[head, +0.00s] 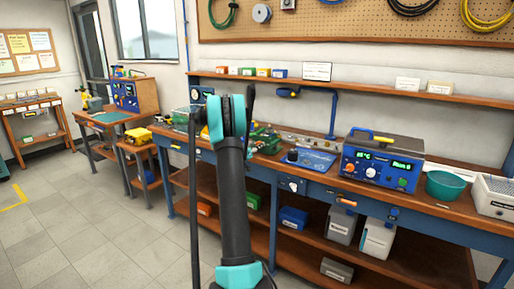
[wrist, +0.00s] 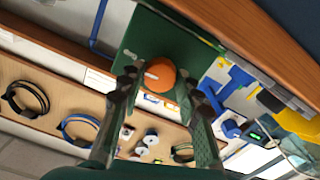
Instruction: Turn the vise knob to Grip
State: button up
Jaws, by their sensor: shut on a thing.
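The vise knob is a round orange knob (wrist: 161,75) with a white pointer mark, on a dark green panel (wrist: 140,38) in the wrist view. The mark lies toward the left of its face. My gripper (wrist: 160,84) has one finger on each side of the knob and is shut on it. Small labels near the knob are too small to read. In the head view my arm hides the gripper and the knob; part of a green device (head: 266,139) shows on the bench just right of the arm.
The workbench (head: 335,181) carries a blue testbench unit (head: 382,166), a teal bowl (head: 446,186) and a blue board (head: 309,160) right of my arm. A shelf (head: 350,84) runs above. Clear floor (head: 85,225) lies at left.

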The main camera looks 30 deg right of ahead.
jog(key=shift+m, duration=0.6)
jog(key=o, duration=1.1)
jog(key=shift+o, duration=0.2)
jog(key=v, duration=1.2)
jog(key=shift+s, duration=0.1)
